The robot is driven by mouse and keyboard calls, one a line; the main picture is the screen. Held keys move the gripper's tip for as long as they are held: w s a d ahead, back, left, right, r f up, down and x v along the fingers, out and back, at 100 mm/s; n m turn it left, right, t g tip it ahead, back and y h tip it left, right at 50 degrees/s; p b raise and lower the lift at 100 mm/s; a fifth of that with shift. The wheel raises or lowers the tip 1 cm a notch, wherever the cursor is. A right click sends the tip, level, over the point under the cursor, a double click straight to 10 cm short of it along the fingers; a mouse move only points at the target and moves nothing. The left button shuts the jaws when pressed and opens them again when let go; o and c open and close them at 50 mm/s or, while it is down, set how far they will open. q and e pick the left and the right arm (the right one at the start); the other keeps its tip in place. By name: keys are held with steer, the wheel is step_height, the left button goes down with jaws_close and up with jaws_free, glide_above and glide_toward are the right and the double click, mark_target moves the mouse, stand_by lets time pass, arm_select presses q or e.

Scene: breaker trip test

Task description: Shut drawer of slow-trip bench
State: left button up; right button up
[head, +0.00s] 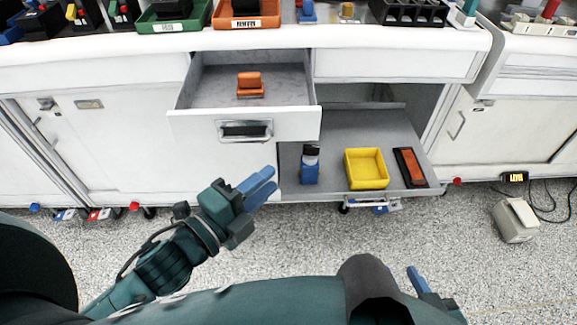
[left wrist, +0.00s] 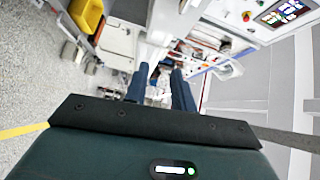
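The white drawer (head: 190,127) of the bench is pulled out, showing its grey inside and an orange block-like object (head: 250,84) in it. Its front has a recessed handle (head: 245,130). My left gripper (head: 269,184) is below and slightly right of the handle in the picture, apart from it. In the left wrist view its two blue fingers (left wrist: 160,72) stand apart with nothing between them. My right gripper (head: 419,279) shows only as a blue finger at the bottom of the head view; the rest is hidden by my own body.
An open compartment beside the drawer holds a yellow bin (head: 366,168), a blue bottle-like item (head: 310,168) and an orange-black item (head: 410,168). Green (head: 173,24) and orange (head: 246,21) trays stand on the bench top (head: 340,38). A pale box (head: 515,220) with cables is on the floor at right.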

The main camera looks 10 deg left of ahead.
mark_target(314, 127)
arm_select(q)
steer(key=shift+s+d+r+m+h, duration=0.15)
steer(key=shift+m+h, duration=0.15)
steer(key=shift+m, duration=0.3)
steer(key=shift+c, duration=0.7)
steer(key=shift+r, duration=0.15)
steer(key=shift+c, duration=0.7)
steer(key=x, duration=1)
steer(key=shift+w+r+p, duration=0.1)
steer(key=shift+w+p, duration=0.15)
steer(key=shift+p, duration=0.15)
jaws_close()
steer(key=w, duration=0.1)
steer(key=w+a, duration=0.1)
steer(key=w, duration=0.1)
steer(key=shift+w+a, duration=0.1)
steer(key=shift+w, duration=0.1)
arm_select(e)
steer(key=shift+a+f, duration=0.1)
steer(key=shift+a, duration=0.05)
arm_select(q)
steer(key=shift+w, duration=0.15)
